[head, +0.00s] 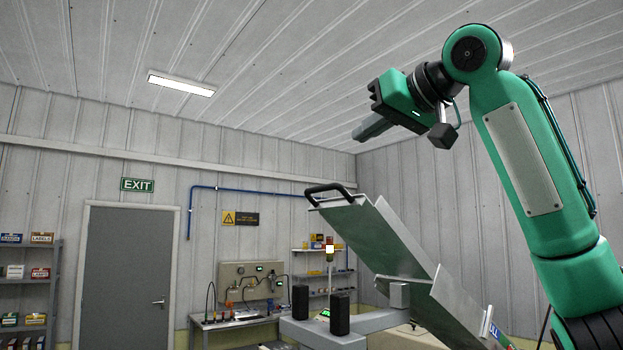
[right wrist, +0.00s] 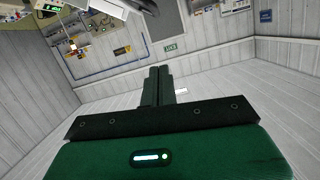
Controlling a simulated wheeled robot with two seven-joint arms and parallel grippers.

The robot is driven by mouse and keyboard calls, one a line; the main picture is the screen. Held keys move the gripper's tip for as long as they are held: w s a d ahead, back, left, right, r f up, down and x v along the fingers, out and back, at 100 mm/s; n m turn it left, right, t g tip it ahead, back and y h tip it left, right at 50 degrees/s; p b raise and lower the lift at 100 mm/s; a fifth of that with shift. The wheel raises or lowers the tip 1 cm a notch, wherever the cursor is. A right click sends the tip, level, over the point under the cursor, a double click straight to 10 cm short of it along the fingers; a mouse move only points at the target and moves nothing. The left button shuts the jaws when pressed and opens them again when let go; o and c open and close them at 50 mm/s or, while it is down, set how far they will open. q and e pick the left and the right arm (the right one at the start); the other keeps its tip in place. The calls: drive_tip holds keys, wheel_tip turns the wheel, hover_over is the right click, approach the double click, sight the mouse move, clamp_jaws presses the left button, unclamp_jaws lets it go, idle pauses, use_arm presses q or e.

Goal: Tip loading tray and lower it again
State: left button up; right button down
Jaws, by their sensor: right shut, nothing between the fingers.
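The loading tray (head: 395,240) is a grey metal trough in the head view, tilted steeply with its upper end to the left. A black handle (head: 330,190) is fixed at that upper end. My right gripper (head: 358,135) is above the handle and apart from it, with its fingers together and pointing left. In the right wrist view the closed fingers (right wrist: 158,85) show with nothing between them. The tray's lower end is partly hidden behind my right arm. My left gripper is not in view.
A grey machine (head: 345,325) with black posts stands below the tray. A workbench (head: 240,322) and a shelf (head: 25,290) with boxes stand farther back, near a grey door (head: 122,280). The space between my right gripper and the far walls is clear.

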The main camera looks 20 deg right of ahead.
drive_tip(key=p+x, duration=0.1)
drive_tip(key=x, duration=0.1)
drive_tip(key=p+x, duration=0.3)
drive_tip(key=x, duration=0.1)
drive_tip(key=shift+w+a+r+p, duration=0.2)
drive_tip(key=shift+r+p, duration=0.05)
drive_tip(key=shift+p, duration=0.05)
drive_tip(key=w+f+p, duration=0.1)
drive_tip(key=w+a+f+p, duration=0.1)
drive_tip(key=f, duration=0.1)
drive_tip(key=shift+a+f, duration=0.1)
drive_tip(key=shift+f, duration=0.05)
drive_tip(key=shift+s+f, duration=0.15)
drive_tip(key=shift+f, duration=0.4)
drive_tip(key=shift+a+f, duration=0.1)
drive_tip(key=shift+f, duration=0.2)
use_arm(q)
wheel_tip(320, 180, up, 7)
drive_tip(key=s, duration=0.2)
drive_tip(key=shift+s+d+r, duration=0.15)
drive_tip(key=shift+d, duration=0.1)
